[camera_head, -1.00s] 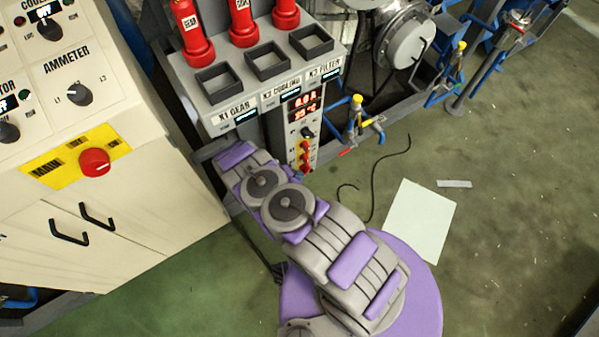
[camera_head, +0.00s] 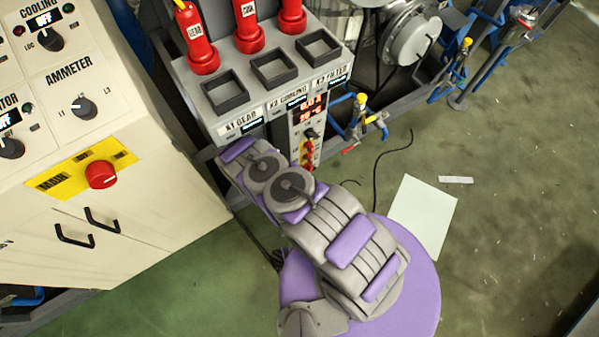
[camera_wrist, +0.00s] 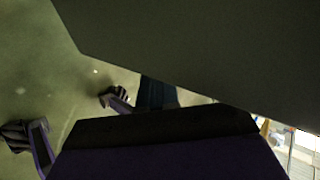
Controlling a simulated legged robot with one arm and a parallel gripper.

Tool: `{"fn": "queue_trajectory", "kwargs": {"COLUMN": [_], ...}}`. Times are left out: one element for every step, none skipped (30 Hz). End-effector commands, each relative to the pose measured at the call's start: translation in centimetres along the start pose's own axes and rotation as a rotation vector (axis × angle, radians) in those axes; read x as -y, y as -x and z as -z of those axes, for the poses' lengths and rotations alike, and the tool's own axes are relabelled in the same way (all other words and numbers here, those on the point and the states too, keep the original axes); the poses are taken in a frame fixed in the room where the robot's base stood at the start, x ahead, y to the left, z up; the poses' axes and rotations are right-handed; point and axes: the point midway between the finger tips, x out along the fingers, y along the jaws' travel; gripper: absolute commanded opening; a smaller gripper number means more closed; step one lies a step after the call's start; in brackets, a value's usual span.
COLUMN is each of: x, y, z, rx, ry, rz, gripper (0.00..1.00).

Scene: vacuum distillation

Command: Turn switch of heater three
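No label reading "heater three" can be made out in these frames. In the head view a narrow panel (camera_head: 308,150) below the X2 and X3 labels has a red lit display (camera_head: 311,107), a black knob (camera_head: 311,133) and red and yellow parts. Its small lettering is unreadable, and my arm covers its lower left. My grey and purple arm is folded in front of the cabinet, its far end just below the X1 GEAR label.
The cream cabinet (camera_head: 130,240) at left carries an ammeter knob (camera_head: 84,108), a red main switch (camera_head: 101,175) and black handles. Red plugs (camera_head: 249,30) and empty black sockets (camera_head: 273,71) top the grey box. Valves stand behind. Green floor (camera_head: 500,240) is open at right.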

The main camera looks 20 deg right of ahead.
Motion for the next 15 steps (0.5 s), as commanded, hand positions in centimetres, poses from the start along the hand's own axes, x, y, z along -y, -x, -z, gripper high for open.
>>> {"fn": "queue_trajectory", "kwargs": {"x": [-0.21,-0.28,-0.36,-0.41,-0.47,-0.55,-0.6,-0.66,-0.74,-0.78,-0.83,-0.86,-0.88,-0.89,-0.9], "y": [-0.34,-0.41,-0.5,-0.56,-0.62,-0.69,-0.73,-0.77,-0.81,-0.84,-0.88,-0.92,-0.96,-1.0,-1.04], "z": [0.03,0.03,0.03,0.03,0.03,0.04,0.03,0.01,0.0,-0.01,-0.01,-0.01,-0.01,-0.01,-0.01], "rx": [-0.002,-0.002,-0.002,-0.002,-0.003,-0.003,-0.003,-0.002,-0.002,-0.002,-0.002,-0.002,-0.002,-0.002,-0.002], "ry": [-0.001,-0.001,-0.001,-0.001,-0.001,-0.001,-0.001,0.0,0.0,0.001,0.001,0.001,0.001,0.001,0.001], "rz": [-0.001,0.0,0.0,0.0,0.0,0.001,0.001,0.001,0.001,0.001,0.001,0.001,0.001,0.001,0.001], "gripper": [0.0,0.0,0.0,0.0,0.0,0.0,0.0,0.0,0.0,0.0,0.0,0.0,0.0,0.0,0.0]}}
